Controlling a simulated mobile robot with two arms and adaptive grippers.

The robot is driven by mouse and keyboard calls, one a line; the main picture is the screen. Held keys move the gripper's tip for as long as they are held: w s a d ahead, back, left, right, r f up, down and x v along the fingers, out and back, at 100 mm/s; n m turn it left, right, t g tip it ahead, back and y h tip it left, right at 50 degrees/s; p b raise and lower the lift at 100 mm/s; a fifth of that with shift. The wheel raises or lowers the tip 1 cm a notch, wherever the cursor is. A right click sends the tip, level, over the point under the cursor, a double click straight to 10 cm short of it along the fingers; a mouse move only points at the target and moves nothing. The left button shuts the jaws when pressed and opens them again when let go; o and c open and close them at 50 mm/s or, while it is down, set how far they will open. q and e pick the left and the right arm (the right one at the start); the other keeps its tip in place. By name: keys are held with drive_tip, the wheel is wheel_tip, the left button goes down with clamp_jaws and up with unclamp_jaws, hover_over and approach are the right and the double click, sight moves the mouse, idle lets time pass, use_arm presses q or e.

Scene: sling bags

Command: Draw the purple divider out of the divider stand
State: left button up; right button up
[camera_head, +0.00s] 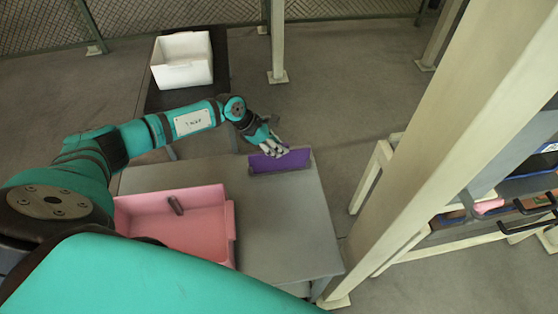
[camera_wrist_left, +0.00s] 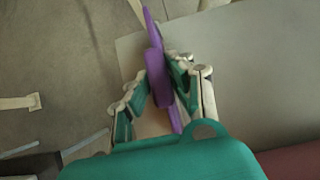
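The purple divider (camera_head: 280,162) stands upright as a thin panel at the far edge of the grey table. My left gripper (camera_head: 274,147) is at its top edge, reaching down from the left. In the left wrist view the divider (camera_wrist_left: 158,75) runs between the fingers of my left gripper (camera_wrist_left: 160,80), and both fingers press close against its thicker part. My right gripper is not in view.
A pink bin (camera_head: 218,200) with a small dark object (camera_head: 175,205) in it sits on the grey table (camera_head: 285,230). A white bin (camera_head: 182,75) stands on a dark surface behind. A pale post (camera_head: 440,150) rises right of the table. The table's right part is clear.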

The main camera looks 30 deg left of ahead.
use_arm(q)
clamp_jaws()
drive_tip(key=shift+r, duration=0.15)
drive_tip(key=shift+r+p, duration=0.8)
drive_tip(key=shift+r, duration=0.05)
drive_tip(key=shift+r+p, duration=2.05)
drive_tip(key=shift+r, duration=1)
drive_tip(key=shift+r+p, duration=1.5)
drive_tip(key=shift+r, duration=0.5)
